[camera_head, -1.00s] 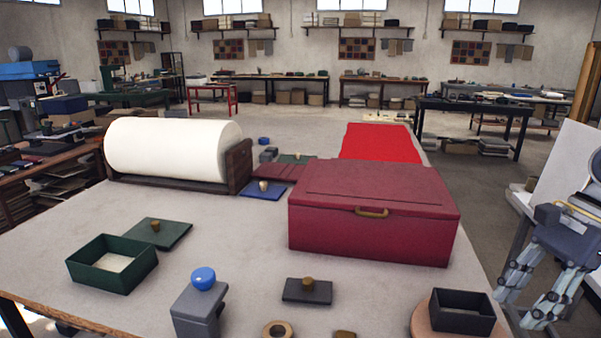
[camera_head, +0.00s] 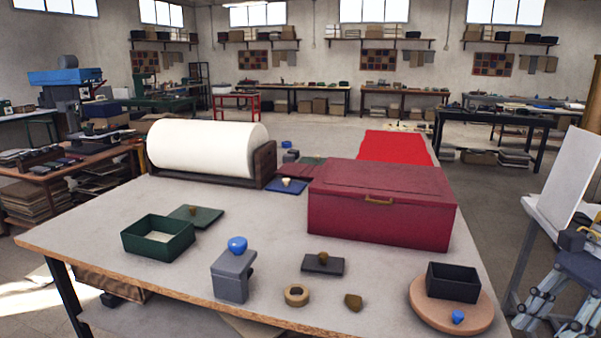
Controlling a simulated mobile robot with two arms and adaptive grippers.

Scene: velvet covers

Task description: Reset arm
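My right gripper (camera_head: 550,318) hangs at the lower right edge, beside the worktable's right end and in front of a white panel. Its two linked fingers point down and stand apart, with nothing visible between them. The tips are close to the bottom edge of the picture. My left gripper and arm are out of view.
The grey worktable (camera_head: 115,222) holds a white roll (camera_head: 205,148), a dark red chest (camera_head: 380,212), a green box (camera_head: 157,240), a blue-knobbed grey block (camera_head: 232,277) and a black box (camera_head: 453,282) on a round wooden board (camera_head: 478,318). A white panel (camera_head: 572,178) stands at right.

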